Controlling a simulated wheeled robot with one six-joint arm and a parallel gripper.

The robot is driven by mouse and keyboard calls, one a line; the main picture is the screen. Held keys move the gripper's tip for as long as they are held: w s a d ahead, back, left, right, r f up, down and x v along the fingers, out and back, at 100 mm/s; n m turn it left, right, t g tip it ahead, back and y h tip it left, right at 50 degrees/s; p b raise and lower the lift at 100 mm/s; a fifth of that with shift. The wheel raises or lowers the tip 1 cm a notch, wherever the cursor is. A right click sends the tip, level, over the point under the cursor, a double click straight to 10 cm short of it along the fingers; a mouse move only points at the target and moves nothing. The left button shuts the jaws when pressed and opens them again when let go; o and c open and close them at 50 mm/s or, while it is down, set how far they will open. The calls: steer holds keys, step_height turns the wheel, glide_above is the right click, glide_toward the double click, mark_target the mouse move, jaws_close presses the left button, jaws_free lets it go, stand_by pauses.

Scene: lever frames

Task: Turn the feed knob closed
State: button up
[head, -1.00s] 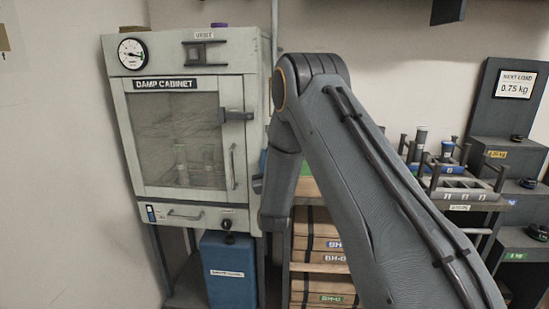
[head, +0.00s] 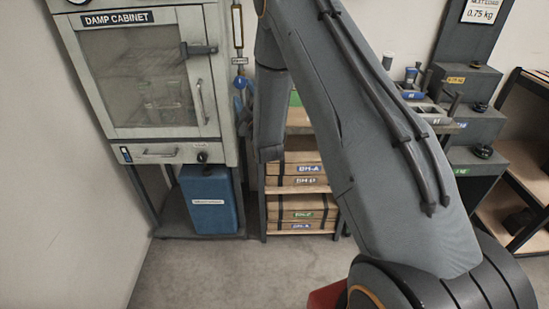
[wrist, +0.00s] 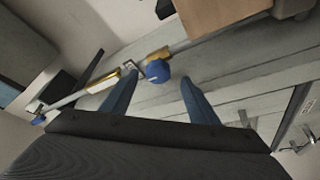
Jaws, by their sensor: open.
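A round blue knob (head: 241,83), which I take to be the feed knob, sits on the right side of the damp cabinet (head: 150,70), below a small label too small to read. In the wrist view the blue knob (wrist: 158,70) lies on a brass fitting against the grey side panel. My gripper (wrist: 155,82) is open, its two blue fingers pointing toward the panel, with the knob between their tips in the picture. I cannot tell whether they touch it. In the head view my arm hides most of the gripper.
A blue tank (head: 210,200) stands under the cabinet. A dark knob (head: 203,157) is beside the cabinet's drawer. A rack of labelled boxes (head: 297,182) stands to the right. Stepped dark stands (head: 480,125) are farther right. The floor (head: 220,270) in front is clear.

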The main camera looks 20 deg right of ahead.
steer(key=s+f+m+g+b, duration=0.1)
steer(key=s+f+m+g, duration=0.1)
steer(key=s+g, duration=0.3)
steer(key=s+d+f+m+g+b, duration=0.1)
steer(key=s+f+m+g, duration=0.2)
steer(key=s, duration=1)
steer(key=s+f+m+g+b, duration=0.1)
steer(key=s+f+m+g, duration=0.2)
steer(key=s+g, duration=0.4)
steer(key=shift+s+d+m, duration=0.35)
steer(key=shift+s+m, duration=0.05)
steer(key=shift+s, duration=0.6)
steer(key=s+a+r+m+g, duration=0.1)
steer(key=s+g, duration=0.4)
steer(key=s, duration=1.2)
steer(key=shift+a+r+m+g, duration=0.3)
steer(key=shift+a+r+m, duration=0.15)
steer(key=shift+m, duration=0.25)
steer(key=shift+c, duration=0.2)
